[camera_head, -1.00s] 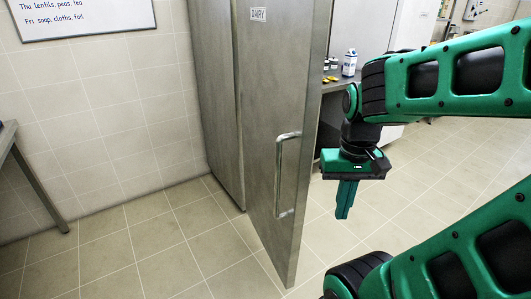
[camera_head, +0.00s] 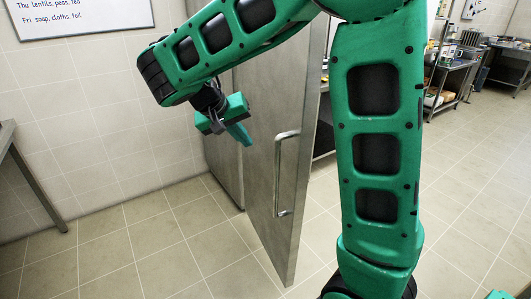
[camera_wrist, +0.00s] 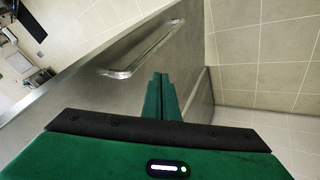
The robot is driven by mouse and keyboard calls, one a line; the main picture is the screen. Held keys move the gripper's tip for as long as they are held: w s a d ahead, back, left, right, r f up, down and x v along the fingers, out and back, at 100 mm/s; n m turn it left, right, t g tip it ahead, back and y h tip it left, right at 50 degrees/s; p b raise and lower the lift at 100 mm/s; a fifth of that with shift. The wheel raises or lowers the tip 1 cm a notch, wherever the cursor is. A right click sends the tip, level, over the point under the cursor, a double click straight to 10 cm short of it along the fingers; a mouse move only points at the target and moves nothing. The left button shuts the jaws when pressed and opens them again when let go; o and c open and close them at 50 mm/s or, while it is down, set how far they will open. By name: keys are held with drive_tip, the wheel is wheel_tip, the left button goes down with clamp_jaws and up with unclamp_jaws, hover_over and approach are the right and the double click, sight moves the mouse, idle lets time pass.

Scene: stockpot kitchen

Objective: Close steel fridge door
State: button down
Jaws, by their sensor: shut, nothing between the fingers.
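The steel fridge door (camera_head: 268,170) stands open, its free edge toward me, with a vertical bar handle (camera_head: 281,172) on its face. In the wrist view the door (camera_wrist: 97,88) crosses the picture diagonally, and its handle (camera_wrist: 145,50) shows at the upper left of the fingers. My gripper (camera_head: 246,142) is shut and empty, to the left of the handle and in front of the door's face. In the wrist view the fingertips (camera_wrist: 160,77) overlap the door; whether they touch it I cannot tell. My arm hides the door's upper part in the head view.
A metal table (camera_head: 30,170) stands at the left edge. A whiteboard (camera_head: 80,15) hangs on the tiled wall. Steel shelving (camera_head: 455,75) with goods stands far at the right. The tiled floor (camera_head: 130,240) left of the door is clear.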

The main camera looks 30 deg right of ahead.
drive_tip(key=d+r+x, duration=0.1)
drive_tip(key=d+x, duration=0.1)
drive_tip(key=x, duration=0.9)
drive_tip(key=shift+s+d, duration=0.2)
drive_tip(key=shift+s, duration=0.1)
